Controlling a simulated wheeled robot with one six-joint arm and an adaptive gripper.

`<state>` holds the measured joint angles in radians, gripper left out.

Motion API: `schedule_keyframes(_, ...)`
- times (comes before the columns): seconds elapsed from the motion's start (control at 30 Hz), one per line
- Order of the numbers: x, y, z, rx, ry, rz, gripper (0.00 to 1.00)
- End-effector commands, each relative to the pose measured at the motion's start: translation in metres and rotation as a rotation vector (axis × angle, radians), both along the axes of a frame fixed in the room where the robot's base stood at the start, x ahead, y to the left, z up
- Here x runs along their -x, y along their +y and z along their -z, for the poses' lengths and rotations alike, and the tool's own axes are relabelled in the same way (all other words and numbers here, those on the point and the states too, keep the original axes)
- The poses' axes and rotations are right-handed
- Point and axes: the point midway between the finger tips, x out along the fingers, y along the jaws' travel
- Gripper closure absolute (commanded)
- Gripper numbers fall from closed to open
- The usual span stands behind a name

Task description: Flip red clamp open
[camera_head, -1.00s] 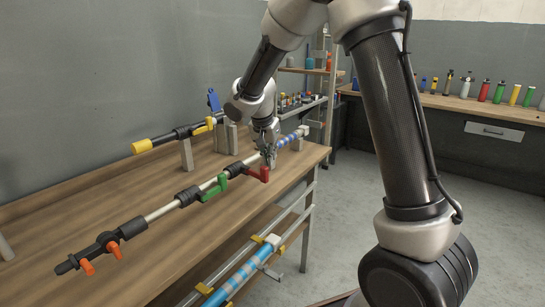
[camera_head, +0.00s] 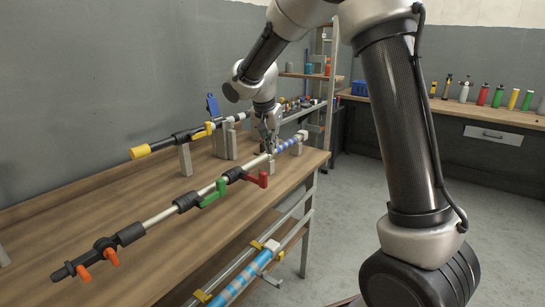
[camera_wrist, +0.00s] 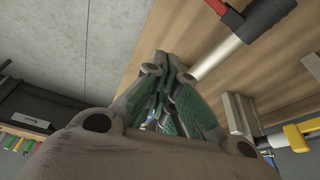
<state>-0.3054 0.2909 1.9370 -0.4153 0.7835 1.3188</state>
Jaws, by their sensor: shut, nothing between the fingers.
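The red clamp (camera_head: 255,180) is a small lever on a black coupling (camera_head: 234,174) of the front pole, sticking out to the right toward the table's front edge. In the wrist view a red part (camera_wrist: 222,9) beside a black coupling shows at the top edge, partly cut off. My gripper (camera_head: 268,146) is shut and empty. It is beyond the clamp along the pole, near the blue-and-white hose end, and apart from the clamp. In the wrist view my green-padded fingers (camera_wrist: 170,65) come together close to the silver pole (camera_wrist: 216,57).
A green lever (camera_head: 212,195) and two orange levers (camera_head: 97,264) sit on the same pole. A second pole with a yellow end (camera_head: 140,151) lies behind on grey stands. A blue-striped hose (camera_head: 240,277) lies on a rack below.

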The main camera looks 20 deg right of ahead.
Motion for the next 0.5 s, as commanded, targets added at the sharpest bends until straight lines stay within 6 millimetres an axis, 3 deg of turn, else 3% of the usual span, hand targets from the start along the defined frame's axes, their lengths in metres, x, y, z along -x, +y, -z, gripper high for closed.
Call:
schedule_keyframes(0.2, 0.006, 0.01, -0.032, 0.0, -0.001, -0.001, 1.0)
schedule_keyframes(0.5, 0.008, 0.013, -0.042, 0.0, 0.0, 0.0, 1.0)
